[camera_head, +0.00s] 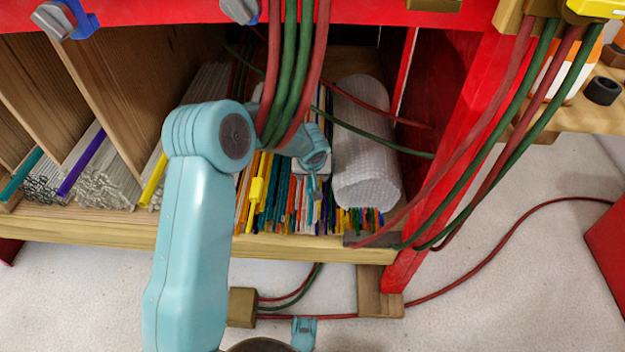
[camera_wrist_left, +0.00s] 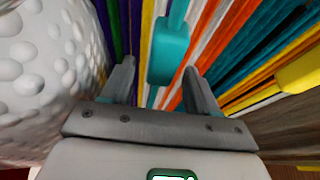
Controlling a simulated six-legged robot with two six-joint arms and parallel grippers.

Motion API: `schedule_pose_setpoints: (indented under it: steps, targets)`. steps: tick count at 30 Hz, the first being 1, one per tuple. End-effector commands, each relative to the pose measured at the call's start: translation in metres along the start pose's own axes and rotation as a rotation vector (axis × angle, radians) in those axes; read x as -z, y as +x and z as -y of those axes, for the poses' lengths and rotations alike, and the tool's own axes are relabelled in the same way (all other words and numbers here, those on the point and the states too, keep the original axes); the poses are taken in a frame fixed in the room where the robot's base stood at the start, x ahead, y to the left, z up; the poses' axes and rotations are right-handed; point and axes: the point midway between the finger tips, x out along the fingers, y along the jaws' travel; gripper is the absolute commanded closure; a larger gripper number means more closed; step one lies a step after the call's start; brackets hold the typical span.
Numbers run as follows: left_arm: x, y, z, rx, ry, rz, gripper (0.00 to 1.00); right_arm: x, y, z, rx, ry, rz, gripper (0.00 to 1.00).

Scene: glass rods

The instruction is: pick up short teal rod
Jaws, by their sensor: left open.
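The short teal rod (camera_wrist_left: 168,50) has a thick teal block on it and shows in the left wrist view, between the two fingers of my left gripper (camera_wrist_left: 162,82). The fingers are apart, one on each side of it, and I see no clear contact. In the head view my left gripper (camera_head: 314,186) reaches into the right compartment, above a row of coloured rods. There I cannot make out the teal block clearly; the gripper and wrist cover that spot. My right gripper is not in view.
A bubble-wrapped roll (camera_head: 365,145) lies close right of the gripper. A yellow-tabbed rod (camera_head: 256,190) stands to its left. Red and green cables (camera_head: 290,70) hang in front of the compartment. Wooden dividers (camera_head: 95,90) separate clear rods at the left.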

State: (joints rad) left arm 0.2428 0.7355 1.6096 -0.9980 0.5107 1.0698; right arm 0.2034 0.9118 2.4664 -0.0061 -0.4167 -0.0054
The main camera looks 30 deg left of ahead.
Motion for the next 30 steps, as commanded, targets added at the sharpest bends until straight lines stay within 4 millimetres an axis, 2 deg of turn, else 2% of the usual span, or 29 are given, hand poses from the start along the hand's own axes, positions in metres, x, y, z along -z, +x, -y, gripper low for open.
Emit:
schedule_pose_setpoints:
  steps: [5,10,11,22,25,30]
  targets:
    - [0.0,-0.001,0.0,0.0,0.0,0.0,0.4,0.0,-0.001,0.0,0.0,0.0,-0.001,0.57]
    - [0.0,-0.001,0.0,0.0,0.0,0.001,0.96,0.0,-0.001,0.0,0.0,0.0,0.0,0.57]
    - [0.0,-0.001,0.0,0.0,0.0,0.0,0.98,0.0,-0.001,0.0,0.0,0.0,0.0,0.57]
    - [0.002,-0.006,0.0,0.0,-0.001,0.0,0.98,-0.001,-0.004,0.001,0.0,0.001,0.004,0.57]
    - [0.009,-0.021,0.0,0.0,-0.002,-0.002,0.98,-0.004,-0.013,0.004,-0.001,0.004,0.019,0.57]
    - [0.025,-0.058,0.0,-0.001,-0.002,-0.003,0.98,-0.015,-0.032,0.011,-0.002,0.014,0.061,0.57]
